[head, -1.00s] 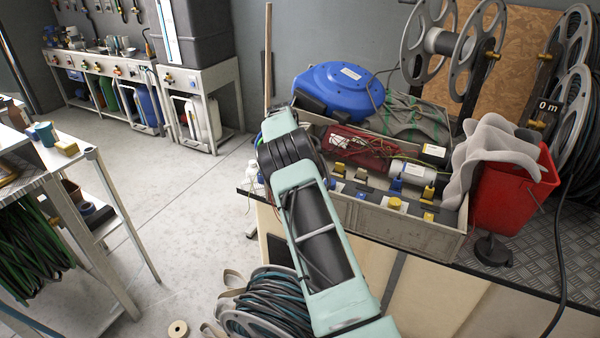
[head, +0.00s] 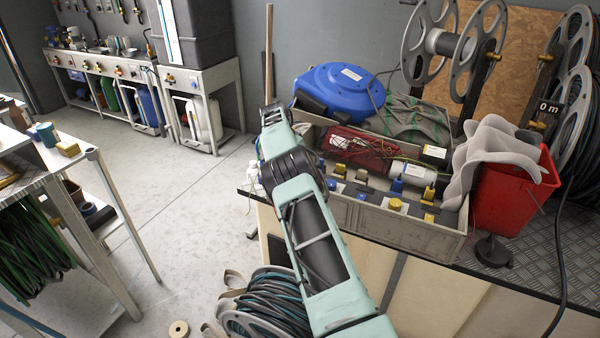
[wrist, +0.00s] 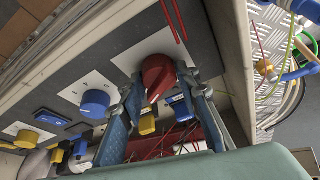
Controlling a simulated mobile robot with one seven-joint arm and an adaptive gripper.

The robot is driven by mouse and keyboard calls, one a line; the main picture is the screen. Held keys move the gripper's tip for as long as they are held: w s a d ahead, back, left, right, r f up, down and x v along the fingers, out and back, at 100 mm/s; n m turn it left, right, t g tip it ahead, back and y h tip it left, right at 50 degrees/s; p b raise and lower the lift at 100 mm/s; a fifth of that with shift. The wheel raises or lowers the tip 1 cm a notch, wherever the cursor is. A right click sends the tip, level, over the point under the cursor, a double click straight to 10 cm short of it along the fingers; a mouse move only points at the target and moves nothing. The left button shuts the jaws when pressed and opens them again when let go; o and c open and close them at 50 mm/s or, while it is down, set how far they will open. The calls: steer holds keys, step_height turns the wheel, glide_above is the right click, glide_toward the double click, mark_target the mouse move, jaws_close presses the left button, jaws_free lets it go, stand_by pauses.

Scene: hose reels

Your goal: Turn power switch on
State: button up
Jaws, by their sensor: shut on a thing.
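The red knob (wrist: 158,78) sits on a white square plate (wrist: 140,55) on a dark panel in the wrist view. I take it for the power switch; no label on it is readable. My gripper (wrist: 163,88) is shut on the red knob, with one blue-grey finger on each side of it. In the head view my arm reaches toward the left end of the grey crate (head: 440,240). My gripper and the red knob are hidden there.
A blue knob (wrist: 95,103) and a yellow knob (wrist: 27,137) sit along the same panel. Red wires hang close to my fingers. In the head view, a blue hose reel (head: 340,90) stands behind the crate and a red bucket (head: 510,200) to its right.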

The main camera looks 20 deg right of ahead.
steer(key=o, duration=1.1)
steer(key=shift+o, duration=0.2)
steer(key=v, duration=1.2)
steer(key=shift+d, duration=0.1)
